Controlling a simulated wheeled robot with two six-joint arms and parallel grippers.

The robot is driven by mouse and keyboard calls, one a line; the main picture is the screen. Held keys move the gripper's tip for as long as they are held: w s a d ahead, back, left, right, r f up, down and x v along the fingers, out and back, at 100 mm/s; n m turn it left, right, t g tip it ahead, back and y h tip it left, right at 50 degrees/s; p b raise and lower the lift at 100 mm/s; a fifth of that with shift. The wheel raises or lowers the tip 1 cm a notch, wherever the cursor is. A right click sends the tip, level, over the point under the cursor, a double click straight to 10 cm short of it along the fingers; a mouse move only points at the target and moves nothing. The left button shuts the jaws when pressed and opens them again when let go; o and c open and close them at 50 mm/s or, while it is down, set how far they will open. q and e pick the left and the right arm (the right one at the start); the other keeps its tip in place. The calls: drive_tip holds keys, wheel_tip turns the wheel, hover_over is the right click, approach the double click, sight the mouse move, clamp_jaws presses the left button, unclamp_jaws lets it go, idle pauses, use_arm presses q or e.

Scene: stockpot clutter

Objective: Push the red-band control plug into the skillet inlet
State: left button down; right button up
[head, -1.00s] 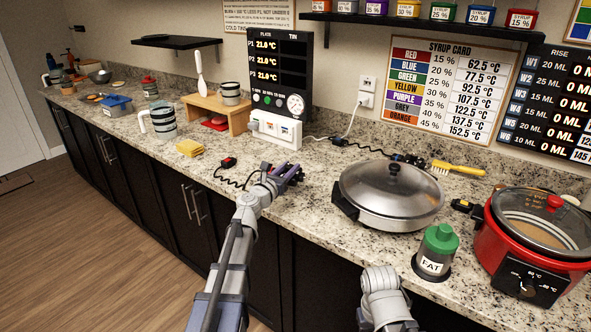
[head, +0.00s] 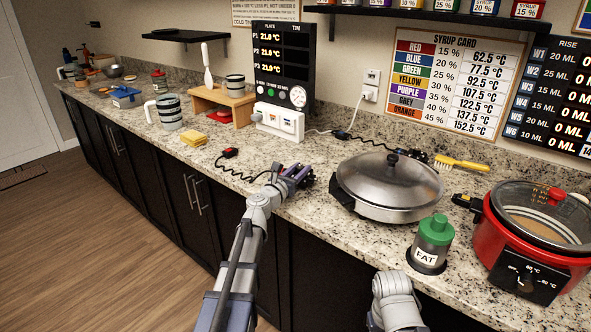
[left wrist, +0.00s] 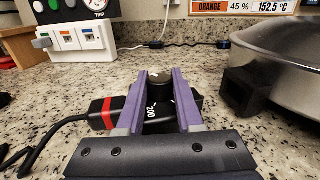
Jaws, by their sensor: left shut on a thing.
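My left gripper (head: 303,178) is shut on the control plug, above the counter to the left of the skillet. In the left wrist view the plug (left wrist: 180,108) lies crosswise between the purple fingers (left wrist: 160,98). It is a black body with a dial and a red band (left wrist: 108,113), and a black cord leaves its left end. The skillet (head: 388,183) has a domed metal lid. A black block (head: 342,200) on its left side shows in the left wrist view (left wrist: 245,92), apart from the plug and to its right. I cannot make out pins inside it. My right gripper is out of view.
A green-capped FAT jar (head: 432,245) stands in front of the skillet, and a red cooker (head: 540,240) at right. A coiled cord runs near a small red-topped black block (head: 230,152). A white socket box (head: 279,121) stands behind. The counter between gripper and skillet is clear.

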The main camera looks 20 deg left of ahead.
sight(312, 177)
use_arm(q)
drive_tip(key=shift+d, duration=2)
drive_tip(key=shift+d, duration=1.3)
drive_tip(key=shift+c, duration=2.4)
unclamp_jaws()
drive_tip(key=shift+s, duration=0.15)
